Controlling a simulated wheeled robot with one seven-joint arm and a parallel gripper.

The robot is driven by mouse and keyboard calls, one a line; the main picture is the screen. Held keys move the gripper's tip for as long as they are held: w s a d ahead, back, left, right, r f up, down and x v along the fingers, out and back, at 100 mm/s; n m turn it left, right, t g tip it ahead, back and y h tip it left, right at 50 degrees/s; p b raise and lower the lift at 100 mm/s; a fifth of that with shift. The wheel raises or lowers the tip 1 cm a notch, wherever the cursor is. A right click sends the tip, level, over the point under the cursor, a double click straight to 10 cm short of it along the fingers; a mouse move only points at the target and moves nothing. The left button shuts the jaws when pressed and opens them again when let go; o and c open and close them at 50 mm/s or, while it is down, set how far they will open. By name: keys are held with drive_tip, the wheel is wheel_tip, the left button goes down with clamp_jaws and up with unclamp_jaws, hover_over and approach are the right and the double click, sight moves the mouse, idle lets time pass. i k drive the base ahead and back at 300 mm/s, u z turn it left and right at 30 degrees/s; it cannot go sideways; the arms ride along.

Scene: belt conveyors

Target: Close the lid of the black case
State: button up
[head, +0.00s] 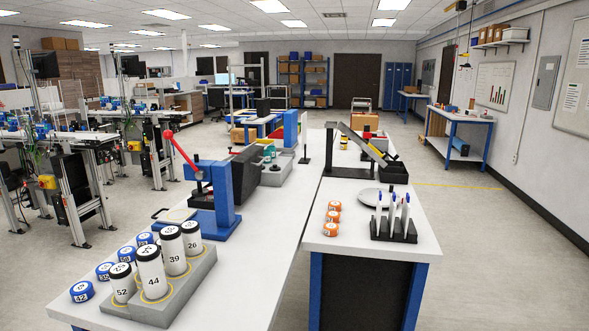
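No part of my gripper shows in the head view. A dark, boxy object (246,170) stands on the long white workbench just behind the blue press; it may be the black case. The press partly hides it, and I cannot tell its lid or whether it is open. A small black open-topped bin (394,174) sits on the right bench at the foot of a sloped chute.
The blue press (222,205) with a red lever stands on the left bench (262,250). A grey block (180,292) holds several numbered cylinders in front. A black rack (393,232) of white-bladed tools stands on the right bench. The floor at right (500,260) is clear.

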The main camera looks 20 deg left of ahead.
sight(245, 167)
drive_tip(key=i, duration=0.45)
drive_tip(key=u, duration=1)
drive_tip(key=i, duration=2.05)
drive_tip(key=u, duration=0.55)
